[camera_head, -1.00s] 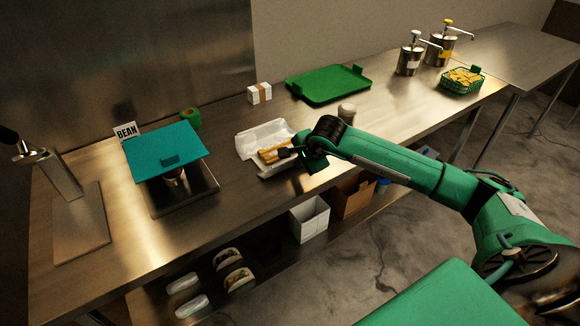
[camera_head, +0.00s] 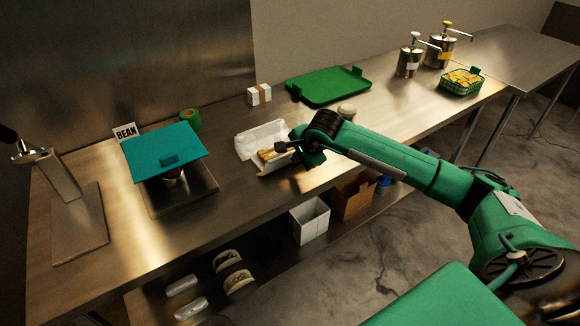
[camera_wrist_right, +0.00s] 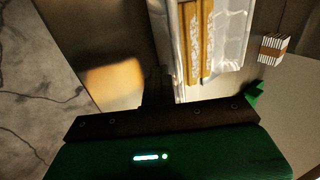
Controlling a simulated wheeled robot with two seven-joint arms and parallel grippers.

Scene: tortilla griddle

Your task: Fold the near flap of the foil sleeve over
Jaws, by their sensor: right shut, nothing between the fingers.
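The foil sleeve (camera_head: 255,138) lies open on the steel counter, its pale far side spread out behind the filling. Tan rolled food (camera_head: 272,153) lies in it, and a strip of pale foil, the near flap (camera_head: 273,166), shows along its near edge. In the right wrist view the foil (camera_wrist_right: 233,35) lies beside two long tan strips of the food (camera_wrist_right: 197,40). My right gripper (camera_head: 283,147) is shut and empty at the right end of the sleeve; its dark fingers (camera_wrist_right: 157,85) show in the wrist view. I cannot tell whether they touch the flap. My left gripper is not in view.
A teal lid (camera_head: 165,148) stands left of the sleeve. A green tray (camera_head: 328,85) and a banded white stack (camera_head: 259,94) lie behind. A small round-topped container (camera_head: 346,111) stands close behind my right arm. Bare counter (camera_head: 225,190) lies front left.

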